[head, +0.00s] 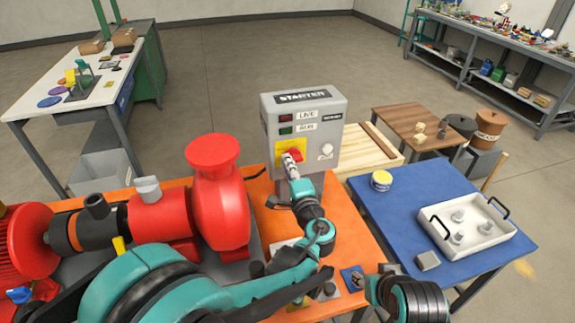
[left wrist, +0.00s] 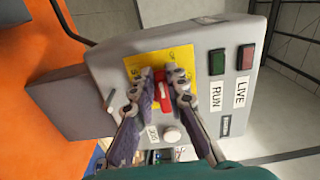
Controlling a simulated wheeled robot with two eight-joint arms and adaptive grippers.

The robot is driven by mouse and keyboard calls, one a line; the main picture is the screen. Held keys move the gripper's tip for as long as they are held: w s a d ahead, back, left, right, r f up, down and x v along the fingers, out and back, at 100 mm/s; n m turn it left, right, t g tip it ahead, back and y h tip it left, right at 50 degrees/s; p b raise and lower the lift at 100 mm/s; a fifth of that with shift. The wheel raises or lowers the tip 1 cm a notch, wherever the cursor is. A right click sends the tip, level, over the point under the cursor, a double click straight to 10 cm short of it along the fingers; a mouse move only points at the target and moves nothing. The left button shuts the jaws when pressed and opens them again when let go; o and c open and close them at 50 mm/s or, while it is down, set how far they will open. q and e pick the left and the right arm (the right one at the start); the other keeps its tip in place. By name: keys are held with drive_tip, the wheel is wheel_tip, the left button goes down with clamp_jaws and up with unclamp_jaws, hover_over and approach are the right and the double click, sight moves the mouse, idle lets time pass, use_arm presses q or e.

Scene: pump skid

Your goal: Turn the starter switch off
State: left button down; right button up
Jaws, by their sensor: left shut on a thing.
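The grey starter box (head: 327,137) stands at the edge of the orange bench, with a STARTER label on top. Its red switch handle (head: 296,154) sits on a yellow plate (head: 281,146) on the front face. My left gripper (head: 291,159) reaches up to the handle and is shut on it. In the left wrist view the red handle (left wrist: 159,96) shows between the two fingertips (left wrist: 163,80), which hide part of it. The plate's markings are too small to read. The green RUN lamp (left wrist: 217,62) and red LIVE lamp (left wrist: 248,57) look dark.
A red pump (head: 222,205) stands on the orange bench (head: 262,205) left of the box. A blue table (head: 400,205) with a white tray (head: 478,248) and a yellow-lidded tin (head: 381,180) is at right. A pale wooden pallet (head: 365,155) lies behind the box.

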use_arm(q)
drive_tip(key=c, duration=1.5)
unclamp_jaws()
drive_tip(key=shift+w, duration=0.1)
drive_tip(key=shift+c, duration=0.2)
drive_tip(key=v, duration=1.2)
